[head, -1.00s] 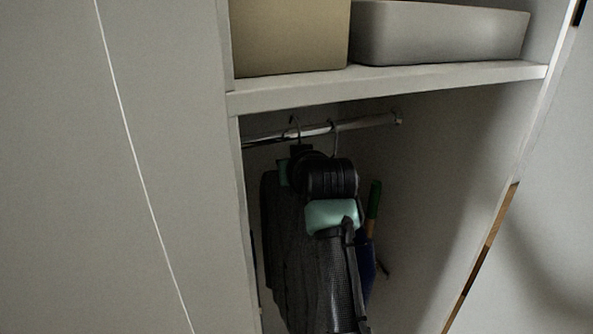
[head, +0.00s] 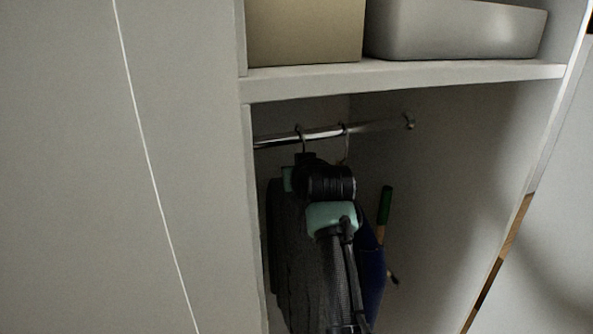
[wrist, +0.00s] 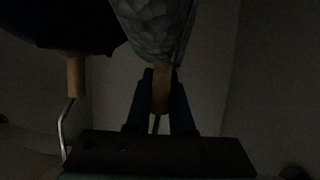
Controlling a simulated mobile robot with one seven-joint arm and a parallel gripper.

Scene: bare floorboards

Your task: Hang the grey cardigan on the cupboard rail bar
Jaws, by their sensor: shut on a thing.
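The grey cardigan (head: 288,265) hangs upright at the left inside the cupboard, partly hidden by my arm. Its patterned grey cloth (wrist: 155,25) also shows in the wrist view. My gripper (wrist: 160,105) is shut on the wooden neck of its hanger, below the hook. In the head view my wrist hides most of the fingers. The hanger's hook (head: 302,142) is at the rail bar (head: 375,127), and its top shows just above the bar. I cannot tell if its weight rests there.
A navy garment (head: 374,280) hangs close at the right on its own hook (head: 345,140). A green-tipped piece (head: 386,205) sticks up beside it. A shelf (head: 400,78) with a beige box (head: 305,30) and grey bin (head: 455,30) is above. The rail's right end is clear.

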